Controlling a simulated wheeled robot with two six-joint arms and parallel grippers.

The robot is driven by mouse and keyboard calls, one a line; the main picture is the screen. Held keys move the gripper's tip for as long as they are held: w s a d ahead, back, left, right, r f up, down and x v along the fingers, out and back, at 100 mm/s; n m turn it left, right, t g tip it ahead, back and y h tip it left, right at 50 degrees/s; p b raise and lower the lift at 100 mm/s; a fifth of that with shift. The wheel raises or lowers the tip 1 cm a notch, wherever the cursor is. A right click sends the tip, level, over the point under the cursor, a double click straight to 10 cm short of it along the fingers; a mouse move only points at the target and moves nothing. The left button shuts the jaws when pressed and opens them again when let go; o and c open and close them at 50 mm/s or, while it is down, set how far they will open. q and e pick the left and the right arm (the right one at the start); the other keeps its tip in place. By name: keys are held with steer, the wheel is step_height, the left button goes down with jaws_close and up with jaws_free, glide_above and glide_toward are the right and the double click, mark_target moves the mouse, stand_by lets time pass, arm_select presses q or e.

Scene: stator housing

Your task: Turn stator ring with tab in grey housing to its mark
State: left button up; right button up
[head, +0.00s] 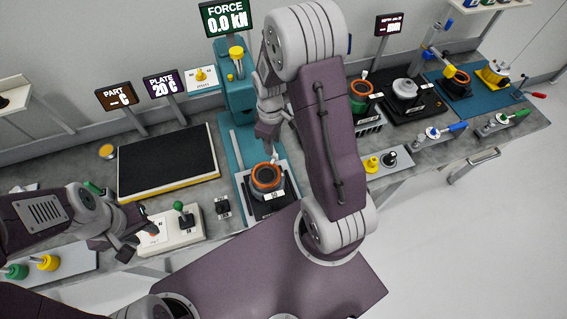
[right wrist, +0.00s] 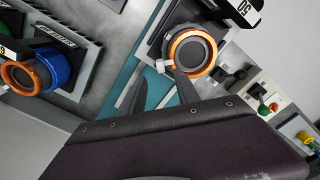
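The grey housing (head: 267,188) stands on a dark plate at the press, with the copper-orange stator ring (head: 265,174) in its top. It also shows in the right wrist view, where the ring (right wrist: 171,53) carries a small white tab (right wrist: 161,66) at its lower left. The tab (head: 274,159) is at the ring's back edge in the head view. I cannot make out the mark. My right gripper (head: 269,148) points down just above and behind the ring; its fingers (right wrist: 160,78) are apart near the tab, with nothing between them. My left gripper (head: 141,235) is at the left, apparently open and empty.
The teal press column (head: 236,95) rises behind the housing. A black plate (head: 168,162) lies to the left, and a lever box (head: 182,228) is near my left gripper. A green housing (head: 361,101) with an orange ring stands right of my right arm. A blue housing (right wrist: 55,66) shows in the wrist view.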

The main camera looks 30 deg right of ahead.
mark_target(275, 154)
steer(key=shift+f+b, duration=0.3)
steer(key=shift+f, duration=0.35)
steer(key=shift+s+f+b, duration=0.45)
steer(key=shift+f+b, duration=0.35)
steer(key=shift+b, duration=0.15)
steer(key=shift+w+f+b, duration=0.15)
steer(key=shift+f+b, duration=0.45)
steer(key=shift+f, duration=0.1)
steer(key=shift+w+f, duration=0.1)
steer(key=shift+w, duration=0.05)
steer(key=shift+s+f+b, duration=0.25)
steer(key=shift+f+b, duration=0.2)
steer(key=shift+f, duration=0.1)
steer(key=shift+w, duration=0.15)
